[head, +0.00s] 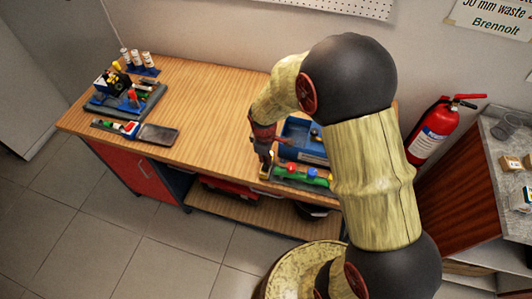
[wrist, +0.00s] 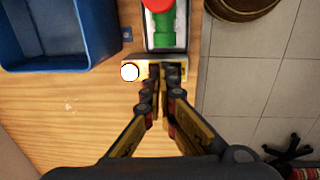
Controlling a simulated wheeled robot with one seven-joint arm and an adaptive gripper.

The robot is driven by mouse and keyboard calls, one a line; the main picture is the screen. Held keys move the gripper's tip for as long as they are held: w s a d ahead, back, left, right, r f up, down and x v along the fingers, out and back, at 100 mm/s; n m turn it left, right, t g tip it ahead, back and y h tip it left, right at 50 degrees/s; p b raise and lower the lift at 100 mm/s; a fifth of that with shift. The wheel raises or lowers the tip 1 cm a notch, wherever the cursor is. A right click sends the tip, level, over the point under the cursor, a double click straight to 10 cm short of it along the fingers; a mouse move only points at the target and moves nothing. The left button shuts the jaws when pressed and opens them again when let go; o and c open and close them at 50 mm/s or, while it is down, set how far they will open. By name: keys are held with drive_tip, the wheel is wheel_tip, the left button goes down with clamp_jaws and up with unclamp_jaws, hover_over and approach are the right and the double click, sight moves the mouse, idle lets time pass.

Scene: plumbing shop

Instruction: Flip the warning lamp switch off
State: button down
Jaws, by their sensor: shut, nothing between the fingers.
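My gripper (wrist: 164,70) is shut and empty in the wrist view. Its fingertips lie over the right part of a small pale-yellow plate (wrist: 140,64) near the bench's front edge. A bright white round lamp (wrist: 129,71) sits at the plate's left end and looks lit. The switch is not visible; the fingertips cover that part of the plate. I cannot tell whether they touch it. In the head view my gripper (head: 265,173) points down at the bench's front right, beside a grey tray (head: 300,183) with red and green fittings.
A blue bin (wrist: 105,45) stands close to the plate's left. The grey tray with a red part (wrist: 158,5) and green part (wrist: 170,35) adjoins the plate. The middle of the wooden bench (head: 205,110) is clear. A fire extinguisher (head: 432,130) stands at right.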

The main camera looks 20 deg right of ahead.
drive_tip(key=shift+w+f, duration=0.1)
drive_tip(key=shift+f, duration=0.5)
drive_tip(key=shift+d+f, duration=0.1)
drive_tip(key=shift+w+d+f, duration=0.1)
drive_tip(key=shift+w+f, duration=0.1)
drive_tip(key=shift+f, duration=0.05)
drive_tip(key=shift+s, duration=0.2)
